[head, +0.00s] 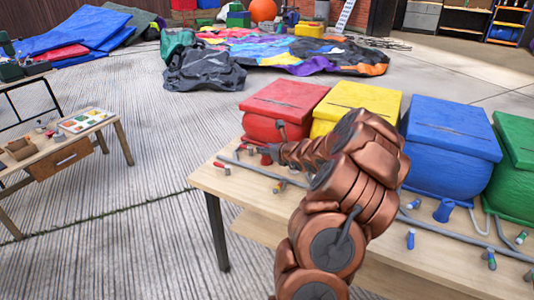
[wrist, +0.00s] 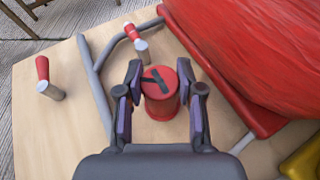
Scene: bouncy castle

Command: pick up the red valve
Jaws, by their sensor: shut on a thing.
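The red valve (wrist: 160,100) is a short red cylinder with a black bar across its top. In the wrist view it stands upright on the wooden table between the two fingers of my gripper (wrist: 160,76). The gripper is shut on it from both sides. In the head view the red valve (head: 266,159) shows as a small red shape in front of the red box, partly hidden by my gripper (head: 277,150). I see no clear gap between the valve and the tabletop.
Red (head: 282,108), yellow (head: 362,103) and blue (head: 450,145) lidded boxes line the table's back. A grey pipe (wrist: 94,90) runs beside the valve. Small red-ended fittings (wrist: 42,72) stand nearby. A blue valve-like piece (head: 444,210) is further right. A second table (head: 70,140) is left.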

